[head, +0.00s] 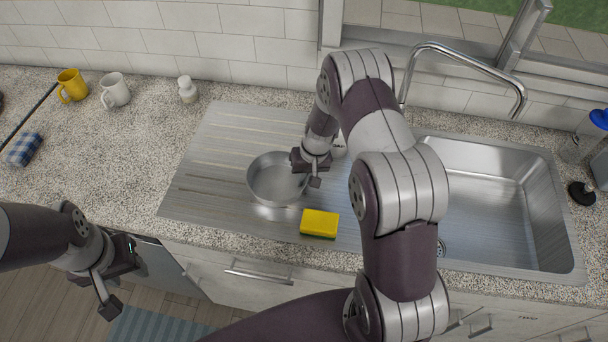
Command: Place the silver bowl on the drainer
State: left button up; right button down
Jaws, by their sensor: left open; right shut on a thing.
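The silver bowl (262,186) is on or just above the ribbed metal drainer (214,150), left of the sink; I cannot tell whether it touches the surface. My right gripper (309,178) is shut on the bowl's right rim, and my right arm hides part of the drainer behind it. My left gripper (108,291) is open and empty, low at the left, in front of the counter's edge.
A yellow sponge (320,223) lies on the drainer close to the bowl. The sink basin (500,200) and tap (462,52) are at the right. A yellow mug (72,86), a white mug (115,91) and a small white bottle (187,89) stand at the back left.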

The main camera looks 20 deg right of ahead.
jog(key=shift+f, duration=0.1)
jog(key=c, duration=1.7)
grip_release()
jog(key=o, duration=0.5)
jog(key=shift+c, duration=0.2)
